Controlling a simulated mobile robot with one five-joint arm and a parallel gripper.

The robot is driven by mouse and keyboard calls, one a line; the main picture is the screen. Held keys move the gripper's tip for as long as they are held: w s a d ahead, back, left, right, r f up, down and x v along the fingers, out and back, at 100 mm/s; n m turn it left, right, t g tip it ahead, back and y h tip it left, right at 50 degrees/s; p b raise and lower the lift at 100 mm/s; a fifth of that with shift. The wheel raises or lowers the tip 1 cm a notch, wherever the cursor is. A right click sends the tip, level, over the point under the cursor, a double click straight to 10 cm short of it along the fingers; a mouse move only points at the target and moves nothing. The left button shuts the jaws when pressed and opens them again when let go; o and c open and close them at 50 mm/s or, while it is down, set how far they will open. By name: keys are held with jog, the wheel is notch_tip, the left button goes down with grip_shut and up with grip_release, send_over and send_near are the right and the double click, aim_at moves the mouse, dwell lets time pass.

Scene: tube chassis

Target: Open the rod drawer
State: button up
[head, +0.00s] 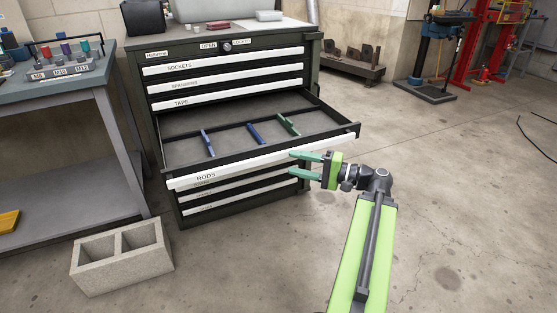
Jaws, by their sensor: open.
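The rod drawer (225,173), with a white front strip labelled RODS, stands pulled out from the dark tool cabinet (163,126). Its inside shows, with two blue pieces (256,133) and a green piece (288,124) among thin dividers. My gripper (292,164) is open, with green fingers pointing left at the right part of the drawer front. One finger is above the other in the picture, near the white strip. I cannot tell whether they touch it.
Closed drawers labelled SOCKETS (205,64), SPANNERS and TAPE are above; more closed drawers are below. A concrete block (122,258) is on the floor at left, beside a workbench (100,79). The floor at right is mostly clear.

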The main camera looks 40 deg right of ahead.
jog(key=v, duration=0.9)
